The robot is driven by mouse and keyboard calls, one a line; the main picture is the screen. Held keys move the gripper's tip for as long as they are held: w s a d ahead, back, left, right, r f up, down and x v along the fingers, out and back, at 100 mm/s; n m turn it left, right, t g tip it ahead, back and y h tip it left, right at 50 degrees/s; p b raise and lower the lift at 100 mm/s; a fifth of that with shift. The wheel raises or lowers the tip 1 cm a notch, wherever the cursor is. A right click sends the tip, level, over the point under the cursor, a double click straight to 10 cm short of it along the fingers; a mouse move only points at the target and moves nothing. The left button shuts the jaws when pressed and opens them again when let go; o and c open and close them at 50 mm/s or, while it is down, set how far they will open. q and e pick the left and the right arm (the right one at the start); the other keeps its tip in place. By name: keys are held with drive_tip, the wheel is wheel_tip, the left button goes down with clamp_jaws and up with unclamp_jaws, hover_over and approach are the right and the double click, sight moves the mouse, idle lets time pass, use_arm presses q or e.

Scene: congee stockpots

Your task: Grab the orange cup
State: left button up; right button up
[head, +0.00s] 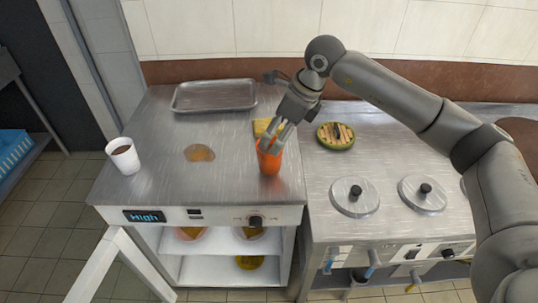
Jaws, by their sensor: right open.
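The orange cup (269,161) stands upright on the metal counter (160,165), near its right front part. My right gripper (271,140) comes down from above and behind, with its fingers at the cup's rim. The fingers are open and overlap the upper part of the cup in the picture. I cannot tell whether a finger is inside the cup or touching it. The fingers hide part of the rim. My left gripper is not in view.
A metal tray (214,95) lies at the back. A yellow item (262,126) is behind the orange cup. A green dish (335,135) and lidded stockpots (354,196) are to the right.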

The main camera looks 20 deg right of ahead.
sight(272, 143)
drive_tip(key=x, duration=0.4)
drive_tip(key=shift+a+f+p, duration=0.1)
drive_tip(key=shift+f+p, duration=0.05)
drive_tip(key=shift+p, duration=0.2)
drive_tip(key=p+x, duration=0.1)
drive_tip(key=x, duration=0.3)
drive_tip(key=shift+s+a+f+p, duration=0.15)
drive_tip(key=shift+p, duration=0.15)
drive_tip(key=shift+a+f, duration=0.1)
drive_tip(key=shift+f, duration=0.35)
drive_tip(key=shift+r, duration=0.1)
drive_tip(key=c, duration=1)
